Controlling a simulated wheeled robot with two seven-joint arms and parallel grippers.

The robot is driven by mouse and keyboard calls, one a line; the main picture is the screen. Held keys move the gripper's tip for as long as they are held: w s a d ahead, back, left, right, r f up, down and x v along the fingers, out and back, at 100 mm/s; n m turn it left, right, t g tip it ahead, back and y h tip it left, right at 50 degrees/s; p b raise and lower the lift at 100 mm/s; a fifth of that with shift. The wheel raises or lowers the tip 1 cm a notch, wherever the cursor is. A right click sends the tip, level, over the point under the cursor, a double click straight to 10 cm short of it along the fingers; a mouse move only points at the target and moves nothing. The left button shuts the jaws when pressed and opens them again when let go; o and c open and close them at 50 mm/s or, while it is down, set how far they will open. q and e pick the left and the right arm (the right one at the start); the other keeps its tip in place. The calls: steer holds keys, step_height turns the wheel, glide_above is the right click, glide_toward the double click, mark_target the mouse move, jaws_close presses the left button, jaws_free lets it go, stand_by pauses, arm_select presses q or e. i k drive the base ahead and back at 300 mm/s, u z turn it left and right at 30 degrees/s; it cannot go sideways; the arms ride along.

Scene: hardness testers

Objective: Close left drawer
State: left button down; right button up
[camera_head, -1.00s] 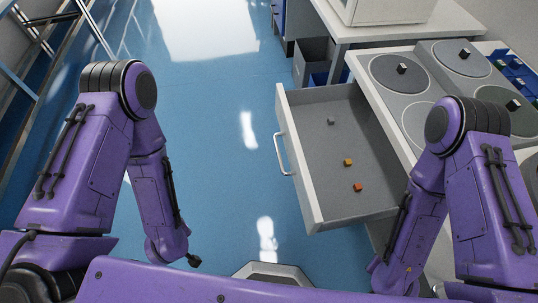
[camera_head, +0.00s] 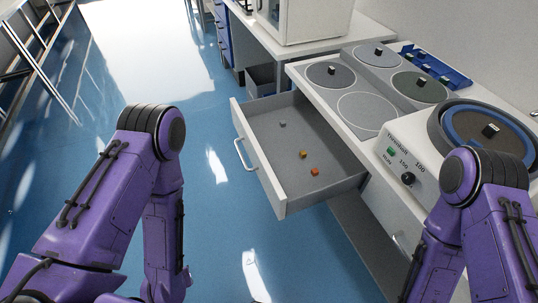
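The open drawer (camera_head: 262,166) is pulled out from the left of the white counter, over the blue floor. It has a white front with a pale bar handle (camera_head: 245,154) and a grey inside. A grey cube (camera_head: 283,124), a yellow cube (camera_head: 303,154) and an orange cube (camera_head: 315,171) lie in it. My purple left arm is at the lower left, and its gripper is out of the frame. My purple right arm is at the lower right in front of the counter, and its gripper is out of the frame too. Neither arm touches the drawer.
The counter (camera_head: 304,85) holds several round plates, a blue bin tray (camera_head: 436,64) and a round tester (camera_head: 488,137) with a knob panel. A second drawer or cabinet handle (camera_head: 400,246) shows below. A white bench (camera_head: 281,49) stands behind. The floor left of the drawer is clear.

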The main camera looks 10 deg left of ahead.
mark_target(273, 150)
steer(key=z, duration=0.95)
steer(key=k, duration=0.7)
steer(key=u, duration=0.95)
steer(key=i, duration=1)
